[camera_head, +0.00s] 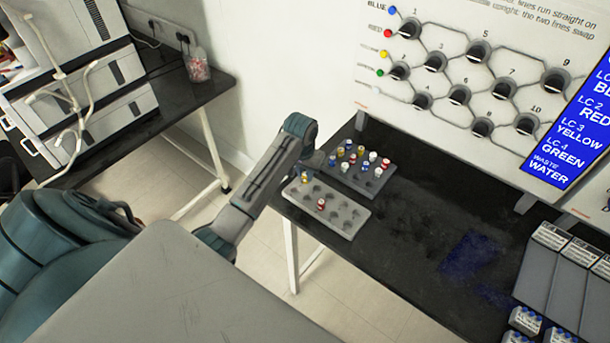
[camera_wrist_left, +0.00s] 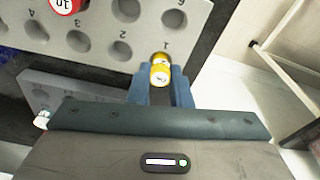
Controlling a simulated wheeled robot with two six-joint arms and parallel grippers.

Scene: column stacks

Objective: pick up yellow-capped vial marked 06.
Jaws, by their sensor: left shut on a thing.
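My left gripper (camera_head: 306,170) is over the far-left end of the light grey rack (camera_head: 345,218). In the left wrist view its blue fingers (camera_wrist_left: 160,88) are shut on a yellow-capped vial (camera_wrist_left: 160,75), with the cap between the fingertips. The vial is beside the rack hole marked 1; I cannot tell whether its base is still in a hole. The mark on its cap is too small to read surely. In the head view, its yellow cap (camera_head: 305,178) shows just below the gripper. My right gripper is not in view.
A red-capped vial (camera_head: 321,204) stands in the same rack. A second, darker rack (camera_head: 378,188) behind it holds several vials with red, white, yellow and blue caps. A wall panel with ports (camera_head: 470,80) stands behind.

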